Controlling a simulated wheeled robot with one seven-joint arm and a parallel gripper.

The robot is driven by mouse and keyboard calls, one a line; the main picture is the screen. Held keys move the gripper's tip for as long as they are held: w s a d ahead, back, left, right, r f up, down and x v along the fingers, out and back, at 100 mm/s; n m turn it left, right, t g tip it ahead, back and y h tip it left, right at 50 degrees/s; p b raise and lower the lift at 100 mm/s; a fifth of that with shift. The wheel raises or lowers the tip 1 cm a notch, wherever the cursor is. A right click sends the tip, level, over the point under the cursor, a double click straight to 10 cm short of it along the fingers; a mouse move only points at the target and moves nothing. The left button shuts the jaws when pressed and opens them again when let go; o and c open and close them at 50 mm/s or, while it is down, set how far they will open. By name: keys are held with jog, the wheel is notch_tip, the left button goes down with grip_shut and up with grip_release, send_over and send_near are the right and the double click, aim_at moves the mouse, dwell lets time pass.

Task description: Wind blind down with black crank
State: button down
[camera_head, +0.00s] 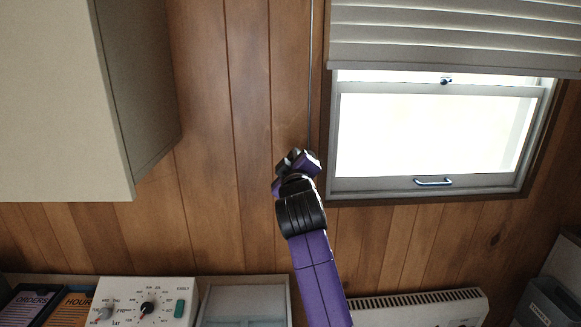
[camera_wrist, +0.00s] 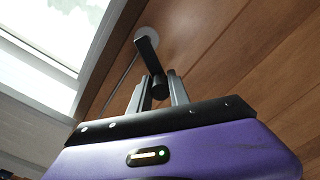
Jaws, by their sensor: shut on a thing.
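The black crank (camera_wrist: 149,57) shows in the wrist view, its arm running from a round grey mount (camera_wrist: 147,33) on the wall to a short dark handle. My gripper (camera_wrist: 159,82) is shut on that handle, with one finger on each side. In the head view my gripper (camera_head: 298,158) is against the wood wall, just left of the window, and hides the crank. The pale slatted blind (camera_head: 450,45) hangs over the top of the window (camera_head: 430,130); its lower edge is just above the sash, and most of the glass is uncovered.
A thin vertical rod (camera_head: 311,70) runs up the wall above my gripper. A beige cabinet (camera_head: 70,90) juts out at upper left. Below are a white control box with dials (camera_head: 145,295), a pale tray (camera_head: 245,290) and a white heater (camera_head: 420,305).

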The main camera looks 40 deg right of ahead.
jog(key=s+d+r+m+b, duration=0.2)
jog(key=s+d+m+b, duration=0.3)
jog(key=m, duration=1.3)
notch_tip(320, 180, down, 7)
jog(key=d+m+b, duration=0.2)
jog(key=m+b, duration=0.5)
jog(key=m, duration=1.1)
jog(key=shift+s+d+b, duration=0.15)
jog(key=shift+d+b, duration=0.2)
jog(key=shift+d, duration=0.05)
jog(key=shift+f, duration=0.1)
jog(key=c, duration=1.3)
grip_release()
jog(key=shift+f, duration=0.1)
jog(key=shift+o, duration=0.2)
